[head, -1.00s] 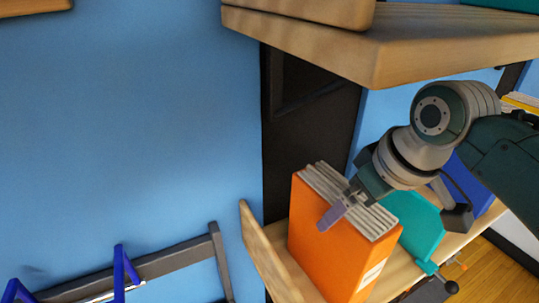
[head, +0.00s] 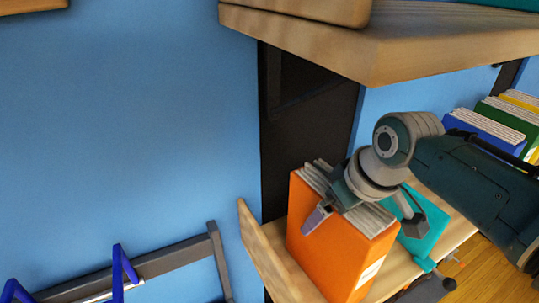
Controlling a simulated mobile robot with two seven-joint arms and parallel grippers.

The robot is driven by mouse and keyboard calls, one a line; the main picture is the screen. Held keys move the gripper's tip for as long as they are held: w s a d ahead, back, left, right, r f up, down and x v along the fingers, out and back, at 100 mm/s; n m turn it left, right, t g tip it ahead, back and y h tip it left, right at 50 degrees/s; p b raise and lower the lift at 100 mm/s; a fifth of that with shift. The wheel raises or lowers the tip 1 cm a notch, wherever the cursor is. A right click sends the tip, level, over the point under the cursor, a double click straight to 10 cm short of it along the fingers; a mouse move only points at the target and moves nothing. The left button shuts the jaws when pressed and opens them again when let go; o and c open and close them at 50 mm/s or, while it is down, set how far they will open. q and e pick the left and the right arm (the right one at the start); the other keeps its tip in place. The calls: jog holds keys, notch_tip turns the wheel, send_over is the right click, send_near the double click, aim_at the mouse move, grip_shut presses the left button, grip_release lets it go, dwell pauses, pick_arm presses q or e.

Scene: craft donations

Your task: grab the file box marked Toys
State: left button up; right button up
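An orange file box (head: 335,255) with grey-white papers along its top stands on the lower wooden shelf. It has a white label low on its right side; I cannot read the words. My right gripper (head: 318,216) comes in from the right, over the top of this box. One finger shows in front of the box's orange side, near its top edge. A teal piece (head: 427,237) is just right of the orange box. My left gripper is not in view.
Blue (head: 490,132), green (head: 512,112) and yellow (head: 522,98) file boxes stand farther right, their labels unreadable. An upper wooden shelf (head: 420,50) overhangs the arm. A wooden end panel (head: 262,245) and dark upright (head: 305,130) flank the box. A blue wall is at left.

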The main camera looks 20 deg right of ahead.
jog(key=shift+f, duration=0.25)
dwell(0.4)
grip_shut()
dwell(0.7)
